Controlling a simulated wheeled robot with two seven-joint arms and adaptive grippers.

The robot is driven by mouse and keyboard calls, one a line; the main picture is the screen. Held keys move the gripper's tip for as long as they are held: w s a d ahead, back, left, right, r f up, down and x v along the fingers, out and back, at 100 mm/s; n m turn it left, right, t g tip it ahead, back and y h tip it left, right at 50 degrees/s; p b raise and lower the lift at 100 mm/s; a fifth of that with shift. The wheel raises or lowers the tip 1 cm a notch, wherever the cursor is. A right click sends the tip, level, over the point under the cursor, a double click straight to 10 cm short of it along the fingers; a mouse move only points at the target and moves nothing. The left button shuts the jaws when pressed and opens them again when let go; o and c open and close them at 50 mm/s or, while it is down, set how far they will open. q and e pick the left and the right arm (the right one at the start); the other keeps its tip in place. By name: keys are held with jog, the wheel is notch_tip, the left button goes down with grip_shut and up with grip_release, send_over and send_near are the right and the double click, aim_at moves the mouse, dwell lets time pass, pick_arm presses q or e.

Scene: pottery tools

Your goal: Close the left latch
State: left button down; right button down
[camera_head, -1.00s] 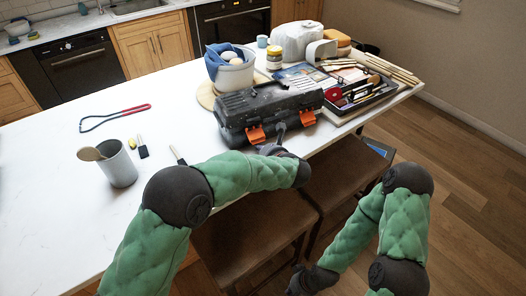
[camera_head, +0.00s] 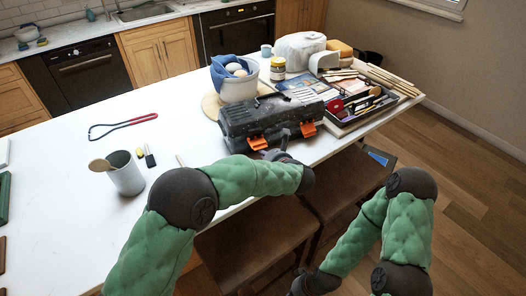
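The black toolbox (camera_head: 262,112) sits near the table's front edge with its lid down. Its left orange latch (camera_head: 257,142) and right orange latch (camera_head: 308,129) are on the front face; both stick out from it. Whether either latch is fastened is too small to tell. My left gripper (camera_head: 284,142) is at the toolbox front, between the two latches and just right of the left latch. Contact is unclear, and its fingers are too small and dark to read. My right gripper (camera_head: 312,284) hangs low at the bottom, away from the table, its fingers unclear.
An open tray of tools (camera_head: 362,108) stands right of the toolbox. A white pot with blue cloth (camera_head: 236,85) is behind it. A grey cup (camera_head: 126,175) and a red-handled loop tool (camera_head: 124,126) lie left. Brown stools (camera_head: 345,180) stand below the table edge.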

pick_arm(q)
jog(key=shift+s+d+r+p, duration=0.15)
jog(key=shift+s+r+p, duration=0.1)
jog(key=shift+r+p, duration=0.35)
jog(key=shift+s+d+r+p, duration=0.1)
jog(key=shift+s+r+p, duration=0.15)
jog(key=shift+r+p, duration=0.3)
jog(key=shift+r, duration=1.15)
jog(key=shift+w+a+r, duration=0.25)
jog(key=shift+w+r, duration=0.15)
jog(key=shift+w, duration=0.1)
jog(key=shift+w+a+r, duration=0.25)
jog(key=shift+w+r, duration=0.15)
jog(key=shift+w, duration=0.05)
jog(key=shift+w+a+b, duration=0.15)
jog(key=shift+w+a, duration=0.05)
jog(key=shift+w, duration=0.25)
jog(key=shift+w+a+b, duration=0.15)
jog(key=shift+w+a, duration=0.05)
jog(key=shift+w, duration=0.25)
